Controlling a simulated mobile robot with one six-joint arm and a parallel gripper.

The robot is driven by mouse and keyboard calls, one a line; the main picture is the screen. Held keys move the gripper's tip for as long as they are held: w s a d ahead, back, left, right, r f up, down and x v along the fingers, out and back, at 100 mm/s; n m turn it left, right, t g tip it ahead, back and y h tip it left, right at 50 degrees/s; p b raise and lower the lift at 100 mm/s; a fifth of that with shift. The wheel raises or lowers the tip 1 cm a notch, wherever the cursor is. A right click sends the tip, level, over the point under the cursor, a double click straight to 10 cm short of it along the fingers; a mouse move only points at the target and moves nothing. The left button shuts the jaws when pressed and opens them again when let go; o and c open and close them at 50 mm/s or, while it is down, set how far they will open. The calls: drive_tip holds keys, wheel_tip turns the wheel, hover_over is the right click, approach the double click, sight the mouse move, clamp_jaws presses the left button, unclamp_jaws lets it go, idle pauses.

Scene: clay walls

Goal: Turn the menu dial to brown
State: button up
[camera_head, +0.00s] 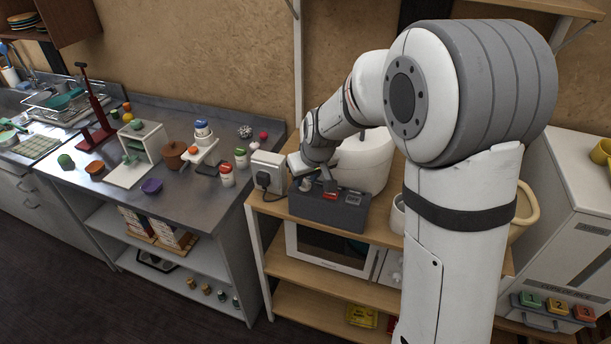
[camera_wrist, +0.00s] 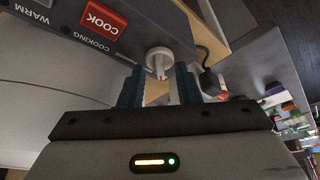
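In the wrist view a round white dial (camera_wrist: 159,59) with a small red mark sits on a dark grey control box (camera_wrist: 150,22). My gripper (camera_wrist: 160,88) points at the dial, with its two dark blue fingers apart and the dial showing in the gap between their tips. I cannot tell whether the fingers touch it. No colour marks around the dial are legible. In the head view my gripper (camera_head: 312,180) is over the left end of the control box (camera_head: 340,214), and my wrist partly hides the dial there.
A red COOK button (camera_wrist: 103,20) is close to the dial. A white rice-cooker-like pot (camera_head: 368,160) stands behind the box. A white socket box (camera_head: 268,172) with a black plug is left of it. A metal counter (camera_head: 120,190) with several small items is further left.

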drive_tip(key=shift+f, duration=0.1)
drive_tip(key=shift+c, duration=0.4)
clamp_jaws()
drive_tip(key=shift+m, duration=0.3)
drive_tip(key=shift+a+m+h, duration=0.15)
drive_tip(key=shift+m+h, duration=0.25)
drive_tip(key=shift+m, duration=0.4)
drive_tip(key=m+b, duration=0.2)
drive_tip(key=b, duration=0.1)
drive_tip(key=shift+a+f+t+h, duration=0.1)
drive_tip(key=shift+f+t+h, duration=0.2)
drive_tip(key=shift+h, duration=0.1)
drive_tip(key=m+h+b, duration=0.1)
drive_tip(key=m+b, duration=0.1)
drive_tip(key=b, duration=0.1)
drive_tip(key=shift+a+r+m, duration=0.1)
drive_tip(key=shift+m, duration=0.2)
drive_tip(key=shift+r+m+h+b, duration=0.15)
drive_tip(key=shift+m+h+b, duration=0.15)
drive_tip(key=shift+m+b, duration=0.7)
drive_tip(key=shift+r, duration=0.1)
